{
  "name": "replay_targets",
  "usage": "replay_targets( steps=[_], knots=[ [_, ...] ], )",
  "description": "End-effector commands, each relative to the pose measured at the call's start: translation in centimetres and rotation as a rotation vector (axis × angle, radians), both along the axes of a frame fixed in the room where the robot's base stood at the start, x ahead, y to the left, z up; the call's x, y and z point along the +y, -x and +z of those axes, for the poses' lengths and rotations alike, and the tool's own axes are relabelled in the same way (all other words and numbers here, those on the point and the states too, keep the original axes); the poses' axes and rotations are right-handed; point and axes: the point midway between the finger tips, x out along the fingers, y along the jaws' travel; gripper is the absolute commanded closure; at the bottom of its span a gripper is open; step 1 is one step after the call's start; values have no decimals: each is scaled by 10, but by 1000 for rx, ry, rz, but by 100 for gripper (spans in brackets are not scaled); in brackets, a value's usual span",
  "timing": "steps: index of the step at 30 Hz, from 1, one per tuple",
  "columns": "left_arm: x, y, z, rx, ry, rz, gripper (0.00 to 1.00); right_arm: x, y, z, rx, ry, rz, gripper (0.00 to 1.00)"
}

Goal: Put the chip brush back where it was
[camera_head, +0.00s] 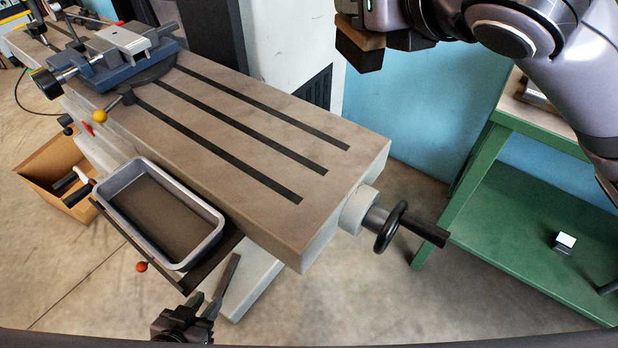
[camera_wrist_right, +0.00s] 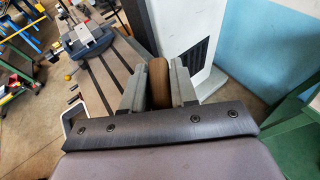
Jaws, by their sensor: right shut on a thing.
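The chip brush (camera_wrist_right: 158,84) shows in the right wrist view as a rounded tan wooden piece between the two grey fingers of my right gripper (camera_wrist_right: 158,92), which is shut on it. In the head view the brush (camera_head: 360,40) is a brown and dark block at the top, held in the air beyond the machine table's right part. Much of the brush is hidden by the gripper. My left gripper (camera_head: 208,298) is low in the head view, in front of the tray, with its fingers apart and nothing between them.
The slotted machine table (camera_head: 225,125) carries a blue-grey vise (camera_head: 115,60). A grey tray (camera_head: 218,232) sits at its front side, near a cardboard box (camera_head: 40,180). A handwheel (camera_head: 390,227) sticks out at the right end. A green shelf unit (camera_head: 480,235) stands at right.

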Motion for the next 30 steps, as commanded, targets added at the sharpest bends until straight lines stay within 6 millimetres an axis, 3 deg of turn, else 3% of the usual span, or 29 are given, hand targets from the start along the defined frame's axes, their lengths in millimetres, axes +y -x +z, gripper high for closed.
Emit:
replay_targets(
  steps=[1,6,11,14,30],
  knots=[
    [0,0,-10,0,1,1,70,12,6,6,-10,0,32,100],
    [0,0,-22,1,1,0,70,43,25,26,-7,0,117,100],
    [-1,-1,-26,1,3,0,70,57,37,35,-2,0,157,100],
    [-1,-1,-28,0,3,0,70,60,40,29,1,0,165,100],
    [-7,-3,-46,10,19,-7,70,60,40,-105,5,-2,165,100]
  ],
)
